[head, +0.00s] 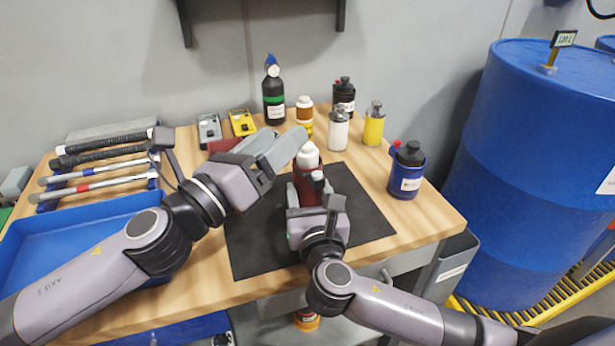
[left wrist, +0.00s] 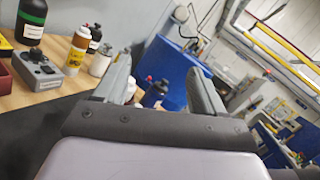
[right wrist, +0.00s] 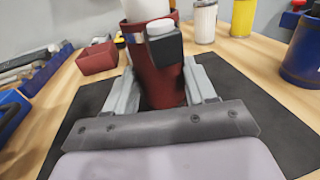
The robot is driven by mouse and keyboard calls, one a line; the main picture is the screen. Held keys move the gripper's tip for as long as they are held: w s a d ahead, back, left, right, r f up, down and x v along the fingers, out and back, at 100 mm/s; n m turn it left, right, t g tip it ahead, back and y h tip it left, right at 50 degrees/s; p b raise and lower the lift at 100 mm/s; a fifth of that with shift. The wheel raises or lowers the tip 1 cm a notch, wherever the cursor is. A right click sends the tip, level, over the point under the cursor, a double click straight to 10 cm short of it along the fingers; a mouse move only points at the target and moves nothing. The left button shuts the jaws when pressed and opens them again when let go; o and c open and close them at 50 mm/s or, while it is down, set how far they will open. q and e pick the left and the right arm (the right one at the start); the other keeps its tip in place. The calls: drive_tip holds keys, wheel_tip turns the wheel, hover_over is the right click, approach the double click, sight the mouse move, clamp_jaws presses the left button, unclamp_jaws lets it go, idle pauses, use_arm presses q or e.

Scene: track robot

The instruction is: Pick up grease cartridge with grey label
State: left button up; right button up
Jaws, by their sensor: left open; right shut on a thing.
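My right gripper (head: 317,212) is shut on a dark red container (right wrist: 158,82) with a white top, over the black mat (head: 262,245). A small dark block with a pale cap (right wrist: 160,28) is on its near side. The container's white cap also shows in the head view (head: 308,152). My left gripper (head: 280,150) is open and empty, up and left of that cap. A white canister (head: 338,133) and a yellow canister (head: 373,128) with metal tops stand at the back right. I cannot make out a grey label on any of them.
A dark bottle (head: 273,98), a brown-and-white bottle (head: 305,112) and a black container (head: 343,95) stand at the back. A blue container (head: 404,185) stands right of the mat. A blue tray (head: 80,235) and several tools lie left. A blue drum (head: 540,170) is beyond the bench.

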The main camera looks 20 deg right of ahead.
sight(304, 149)
use_arm(q)
wheel_tip(304, 149, down, 6)
drive_tip(key=s+a+r+m+t+y, duration=0.1)
drive_tip(key=a+m+y, duration=0.1)
drive_tip(key=m+y, duration=0.15)
drive_tip(key=shift+n, duration=0.25)
drive_tip(key=shift+s+f+x, duration=0.1)
drive_tip(key=shift+f+x, duration=0.05)
drive_tip(key=shift+x, duration=1.85)
drive_tip(key=shift+s+f+x, duration=0.1)
drive_tip(key=shift+f+x, duration=0.05)
drive_tip(key=shift+x, duration=1.85)
drive_tip(key=shift+f+x, duration=0.15)
drive_tip(key=shift+x, duration=1.8)
drive_tip(key=shift+d, duration=0.2)
clamp_jaws()
